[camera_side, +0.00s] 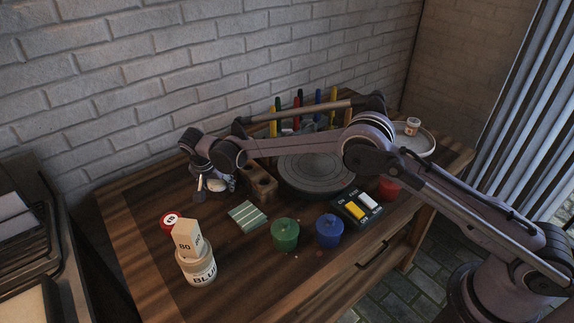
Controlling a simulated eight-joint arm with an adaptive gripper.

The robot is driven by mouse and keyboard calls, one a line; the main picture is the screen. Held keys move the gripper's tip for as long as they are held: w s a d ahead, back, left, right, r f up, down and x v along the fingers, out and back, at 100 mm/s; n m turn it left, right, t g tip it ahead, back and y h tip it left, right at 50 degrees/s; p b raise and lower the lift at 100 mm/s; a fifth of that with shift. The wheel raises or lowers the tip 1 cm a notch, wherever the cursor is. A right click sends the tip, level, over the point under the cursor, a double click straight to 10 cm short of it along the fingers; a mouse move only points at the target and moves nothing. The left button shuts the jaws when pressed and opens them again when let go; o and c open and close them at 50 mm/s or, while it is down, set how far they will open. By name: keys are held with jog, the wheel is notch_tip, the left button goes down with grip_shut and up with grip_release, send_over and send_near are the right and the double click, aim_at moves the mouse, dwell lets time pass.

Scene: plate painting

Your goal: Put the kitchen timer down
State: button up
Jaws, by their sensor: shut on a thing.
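My gripper (211,187) is low over the left back part of the table, reached in from the right. It is shut on a small pale, rounded thing (219,184), which I take to be the kitchen timer. The dark fingers cover much of it, and its markings are too small to read. I cannot tell whether it touches the tabletop. A thin white piece (200,185) shows just left of the fingers.
A striped green pad (247,217), green jar (285,234), blue jar (329,230) and wheel (315,177) lie rightward.

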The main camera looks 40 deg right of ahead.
jog(key=shift+f, duration=0.2)
jog(key=o, duration=1.4)
jog(key=shift+f, duration=0.1)
